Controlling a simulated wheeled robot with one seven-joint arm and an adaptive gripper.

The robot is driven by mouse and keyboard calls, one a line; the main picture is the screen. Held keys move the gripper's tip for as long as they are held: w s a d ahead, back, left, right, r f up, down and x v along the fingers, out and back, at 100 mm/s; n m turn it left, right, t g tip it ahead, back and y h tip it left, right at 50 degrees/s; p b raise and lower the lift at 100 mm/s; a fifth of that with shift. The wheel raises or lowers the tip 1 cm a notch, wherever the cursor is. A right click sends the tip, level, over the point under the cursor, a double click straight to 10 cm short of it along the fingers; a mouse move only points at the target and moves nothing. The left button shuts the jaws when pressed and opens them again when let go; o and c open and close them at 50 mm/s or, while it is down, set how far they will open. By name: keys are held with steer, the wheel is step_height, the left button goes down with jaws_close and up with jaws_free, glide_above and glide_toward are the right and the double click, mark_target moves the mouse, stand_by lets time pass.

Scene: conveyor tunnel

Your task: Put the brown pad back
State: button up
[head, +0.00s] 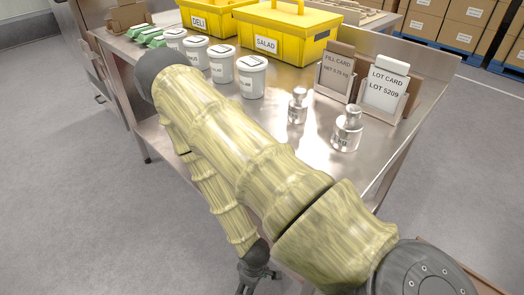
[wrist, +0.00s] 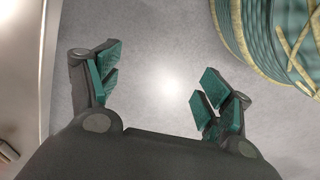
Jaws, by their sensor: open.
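My gripper (wrist: 158,88) is open and empty, with its green-padded fingers spread over bare grey floor in the wrist view. In the head view my gripper (head: 257,278) hangs at the bottom, below and in front of the steel table (head: 300,150), partly cut off by the frame.
Two metal weights (head: 347,128) (head: 297,105) stand in front of the cards. Several white tubs (head: 251,77), green-and-white packs (head: 146,34) and yellow bins marked DELI (head: 205,22) and SALAD (head: 285,43) occupy the table's left and back. Floor (head: 70,190) left of the table is clear.

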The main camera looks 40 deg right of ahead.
steer(key=s+a+m, duration=0.1)
steer(key=s+m, duration=0.3)
steer(key=s, duration=0.2)
steer(key=shift+s+r+h, duration=0.15)
steer(key=shift+r+h, duration=0.15)
steer(key=shift+r, duration=0.15)
steer(key=shift+a, duration=0.1)
